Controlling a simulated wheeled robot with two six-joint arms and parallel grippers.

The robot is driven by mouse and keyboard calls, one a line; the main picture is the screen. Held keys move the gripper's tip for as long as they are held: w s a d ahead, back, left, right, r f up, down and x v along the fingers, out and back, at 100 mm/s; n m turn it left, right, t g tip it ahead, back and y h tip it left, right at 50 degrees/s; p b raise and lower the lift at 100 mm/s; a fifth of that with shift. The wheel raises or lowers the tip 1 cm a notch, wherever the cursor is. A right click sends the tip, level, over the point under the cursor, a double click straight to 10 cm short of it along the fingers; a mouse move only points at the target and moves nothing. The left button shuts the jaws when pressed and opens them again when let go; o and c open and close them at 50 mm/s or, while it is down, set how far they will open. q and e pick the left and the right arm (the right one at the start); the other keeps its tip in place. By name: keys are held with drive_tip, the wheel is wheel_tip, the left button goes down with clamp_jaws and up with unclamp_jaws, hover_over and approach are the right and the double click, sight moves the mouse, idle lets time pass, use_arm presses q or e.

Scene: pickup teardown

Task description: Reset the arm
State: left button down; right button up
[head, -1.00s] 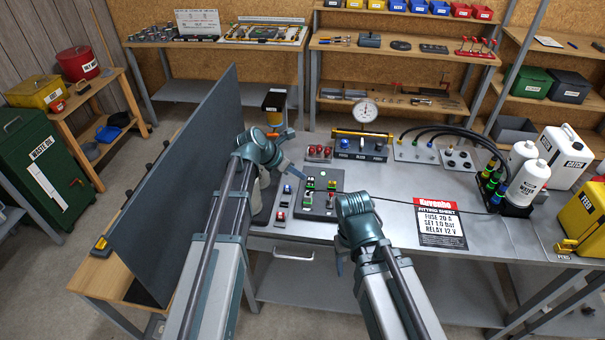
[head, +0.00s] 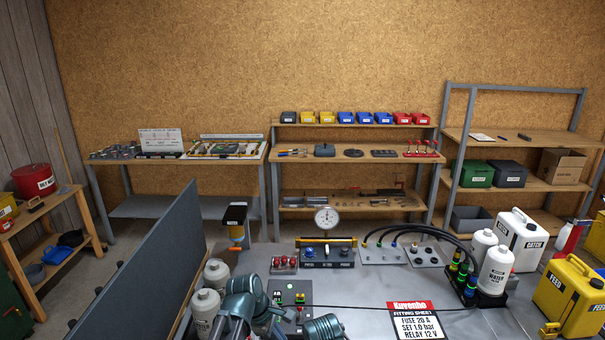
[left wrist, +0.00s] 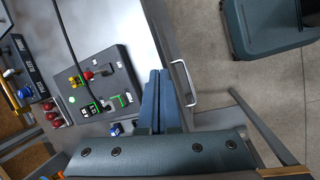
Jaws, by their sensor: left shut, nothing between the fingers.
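My left gripper (left wrist: 160,74) shows in the left wrist view with its two blue-grey fingers together and nothing between them. It is above the bench's front edge, beside a dark switch panel (left wrist: 94,88) with red, yellow and green-marked parts. In the head view my left wrist is at the bottom, left of centre, and its fingers cannot be made out. The same panel (head: 291,311) is partly hidden there by my arms. My right wrist is at the bottom edge of the head view, and its jaws are out of frame.
A dark upright board (head: 150,265) stands left of my left arm. White bottles (head: 205,309) stand between them. A gauge unit (head: 327,254), a fitting sheet (head: 415,319), black hoses and a yellow feed can (head: 570,296) are on the bench (head: 365,292). A drawer handle (left wrist: 184,82) juts from its front.

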use_arm(q)
drive_tip(key=s+f+m+g+y+b, duration=0.1)
drive_tip(key=s+f+m+y, duration=0.1)
drive_tip(key=s+m, duration=0.5)
drive_tip(key=s+f+m+g+y+b, duration=0.1)
drive_tip(key=s+f+m+y+b, duration=0.1)
drive_tip(key=s+m, duration=0.6)
drive_tip(key=shift+s+f+m+y, duration=0.15)
drive_tip(key=shift+f+m+y, duration=0.55)
drive_tip(key=shift+m, duration=1)
